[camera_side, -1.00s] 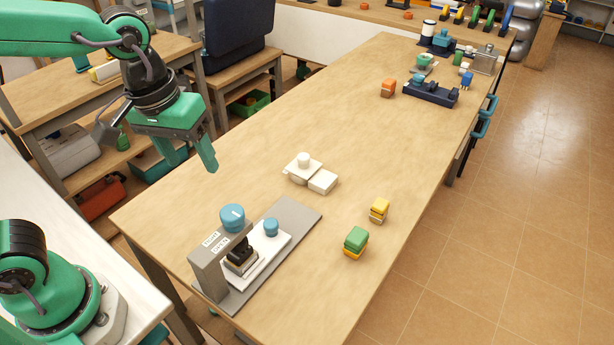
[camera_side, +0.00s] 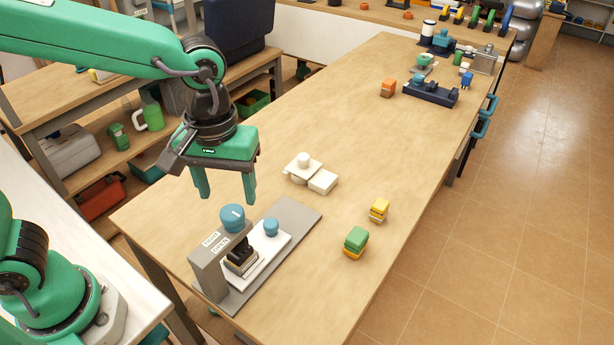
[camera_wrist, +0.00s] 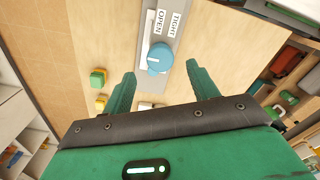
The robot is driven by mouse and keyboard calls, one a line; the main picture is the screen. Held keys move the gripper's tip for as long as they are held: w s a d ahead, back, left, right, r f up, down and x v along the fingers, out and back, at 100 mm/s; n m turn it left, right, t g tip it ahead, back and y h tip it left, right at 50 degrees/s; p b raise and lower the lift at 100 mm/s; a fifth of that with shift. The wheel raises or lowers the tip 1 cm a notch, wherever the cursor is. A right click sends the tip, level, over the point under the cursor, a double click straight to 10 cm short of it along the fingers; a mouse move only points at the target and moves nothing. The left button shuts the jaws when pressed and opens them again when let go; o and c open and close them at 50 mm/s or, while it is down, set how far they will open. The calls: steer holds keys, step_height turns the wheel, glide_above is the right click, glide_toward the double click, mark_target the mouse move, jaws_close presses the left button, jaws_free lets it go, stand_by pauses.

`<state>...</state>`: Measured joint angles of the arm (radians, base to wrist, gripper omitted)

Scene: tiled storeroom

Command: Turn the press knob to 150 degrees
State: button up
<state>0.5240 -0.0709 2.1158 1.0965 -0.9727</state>
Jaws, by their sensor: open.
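The press (camera_side: 207,270) stands on a grey base plate at the near end of the wooden table. Its blue round knob (camera_side: 232,216) sits on top of the frame, beside the labels TIGHT and OPEN. A light mark shows on the knob. In the wrist view the knob (camera_wrist: 159,58) lies ahead of and between my fingers, apart from them. My gripper (camera_side: 226,198) is open and empty, pointing down above and just behind the knob. A smaller blue knob (camera_side: 271,227) stands on the white plate of the press, with a black block under the press frame.
A white block pair (camera_side: 322,181) lies behind the press. A green-and-yellow block (camera_side: 356,241) and a yellow block (camera_side: 379,209) lie to its right. An orange block (camera_side: 388,88) and a dark blue fixture (camera_side: 430,93) are farther back. The table's middle is clear.

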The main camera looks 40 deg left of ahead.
mark_target(231, 212)
steer(key=shift+f, duration=3)
steer(key=c, duration=1)
